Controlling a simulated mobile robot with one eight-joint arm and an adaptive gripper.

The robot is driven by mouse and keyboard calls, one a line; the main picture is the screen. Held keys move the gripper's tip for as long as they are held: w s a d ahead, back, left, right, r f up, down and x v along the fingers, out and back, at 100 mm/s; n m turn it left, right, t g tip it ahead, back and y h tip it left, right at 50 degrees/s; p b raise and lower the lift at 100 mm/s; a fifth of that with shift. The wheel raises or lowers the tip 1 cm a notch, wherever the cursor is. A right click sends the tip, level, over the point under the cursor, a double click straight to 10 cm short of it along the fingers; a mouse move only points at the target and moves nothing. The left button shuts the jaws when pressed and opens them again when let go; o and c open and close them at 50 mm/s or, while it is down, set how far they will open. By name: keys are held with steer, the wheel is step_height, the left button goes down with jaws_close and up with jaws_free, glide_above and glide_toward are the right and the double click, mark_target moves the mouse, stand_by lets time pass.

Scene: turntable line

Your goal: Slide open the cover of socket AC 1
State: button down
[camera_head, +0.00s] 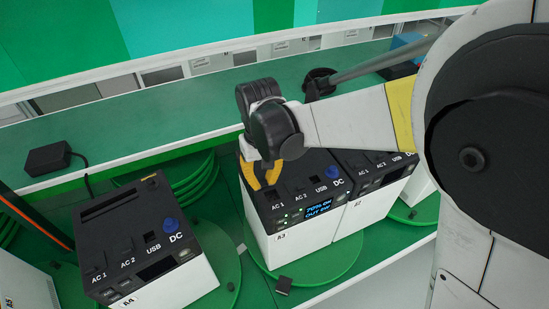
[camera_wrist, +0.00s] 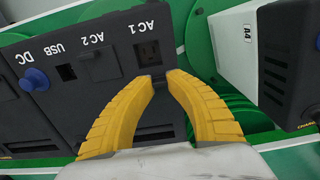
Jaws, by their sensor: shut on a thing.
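The black-topped power unit A3 (camera_head: 318,230) stands on a green disc with its lit display reading 70% and OUT OFF. In the wrist view, socket AC 1 (camera_wrist: 148,50) shows its dark face with holes, beside its label. My gripper (camera_head: 262,184) is above the left part of A3's top. Its yellow fingers (camera_wrist: 161,78) are closed together right at the lower edge of socket AC 1, on the small socket cover. The cover is mostly hidden between the fingertips. The AC 2 cover (camera_wrist: 101,67) sits over its socket to the left in the wrist view.
Unit A4 (camera_head: 165,285) stands on its own green disc at the left. Another unit, A2 (camera_head: 385,185), stands close at A3's right. A black adapter (camera_head: 46,158) lies on the green shelf behind. A small dark piece (camera_head: 284,285) lies in front of A3.

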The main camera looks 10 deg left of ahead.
steer(key=shift+w+r, duration=0.1)
steer(key=c, duration=1.3)
jaws_free()
steer(key=shift+w+a, duration=0.15)
steer(key=shift+o, duration=0.2)
step_height(320, 180, up, 12)
